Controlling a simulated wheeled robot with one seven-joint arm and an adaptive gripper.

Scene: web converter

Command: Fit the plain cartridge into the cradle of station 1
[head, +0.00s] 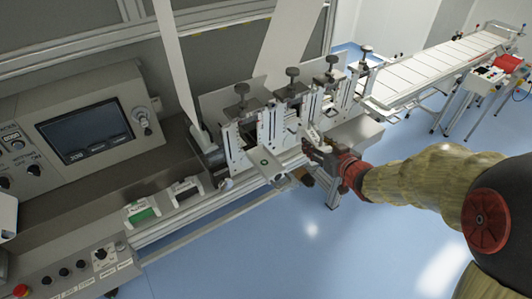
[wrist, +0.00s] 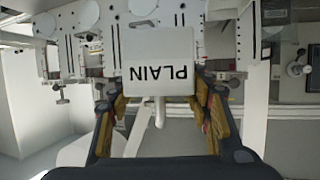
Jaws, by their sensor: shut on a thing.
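The plain cartridge shows in the wrist view as a white block (wrist: 158,50) with the word PLAIN upside down on its face. My gripper (wrist: 160,95) is shut on it, one finger on each side of its lower part. In the head view my gripper (head: 313,149) is in front of the row of stations, and a small pale part of the cartridge (head: 311,132) shows at its tip. The stations are white upright plates (head: 277,122) with black knobs on top. I cannot tell which is station 1, and the cartridge hides what lies behind it.
A pale flat arm with a round mark (head: 264,163) sticks out from the stations, left of my gripper. A green-faced block (head: 142,213) and a dark-faced block (head: 186,189) sit on the ledge at left. A conveyor (head: 440,66) runs back right. Blue floor in front is clear.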

